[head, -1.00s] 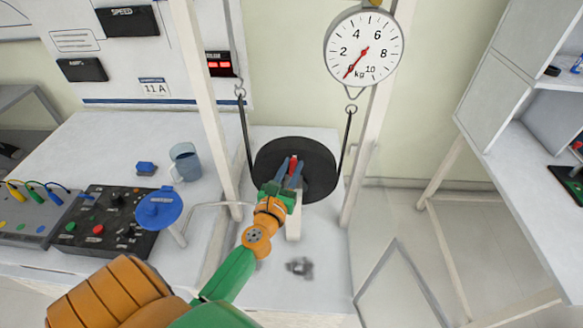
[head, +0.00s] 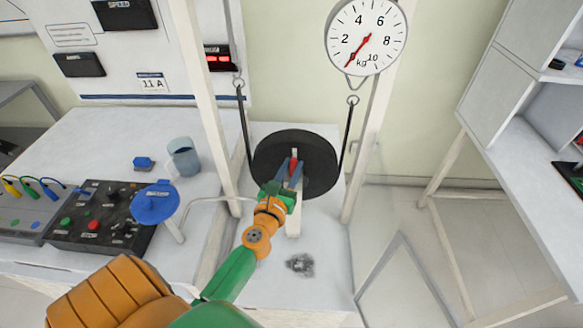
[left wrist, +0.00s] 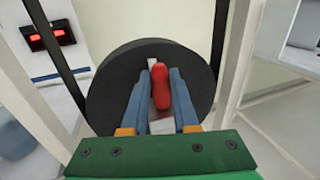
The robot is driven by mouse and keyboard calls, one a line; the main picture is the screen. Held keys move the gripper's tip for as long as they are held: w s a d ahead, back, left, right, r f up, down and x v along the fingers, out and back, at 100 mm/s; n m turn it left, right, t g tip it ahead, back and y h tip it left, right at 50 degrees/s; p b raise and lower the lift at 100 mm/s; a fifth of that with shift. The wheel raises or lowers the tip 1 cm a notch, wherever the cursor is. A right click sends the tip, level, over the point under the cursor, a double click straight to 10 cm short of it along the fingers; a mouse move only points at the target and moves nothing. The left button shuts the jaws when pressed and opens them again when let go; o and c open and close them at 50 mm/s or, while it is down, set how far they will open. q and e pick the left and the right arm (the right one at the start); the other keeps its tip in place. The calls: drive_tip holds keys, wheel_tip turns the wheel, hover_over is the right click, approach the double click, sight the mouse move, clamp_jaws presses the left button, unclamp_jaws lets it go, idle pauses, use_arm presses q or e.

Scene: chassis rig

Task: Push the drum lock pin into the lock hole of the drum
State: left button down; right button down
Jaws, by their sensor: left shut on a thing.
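The drum (head: 318,160) is a dark, round disc in the middle of the head view, with a dark strap running up from each side. It also fills the middle of the left wrist view (left wrist: 115,75). The red lock pin (left wrist: 161,85) lies between the blue fingers of my left gripper (left wrist: 160,105), in front of the drum's face. The gripper is shut on it. In the head view the pin (head: 293,165) shows as a small red piece at the fingertips of my left gripper (head: 289,178). The lock hole is hidden behind the pin and fingers. My right gripper is not in view.
A dial scale (head: 366,38) hangs above the drum at the right. White posts (head: 207,100) flank the drum. A blue round-topped handle (head: 156,203), a control box (head: 98,215) and a mug (head: 184,157) stand at the left. A shelf unit (head: 520,140) is at the right.

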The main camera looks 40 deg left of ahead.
use_arm(q)
drive_tip(key=shift+f, duration=0.2)
drive_tip(key=c, duration=0.6)
unclamp_jaws()
drive_tip(key=shift+r, duration=0.1)
drive_tip(key=b+v, duration=0.1)
drive_tip(key=v, duration=0.6)
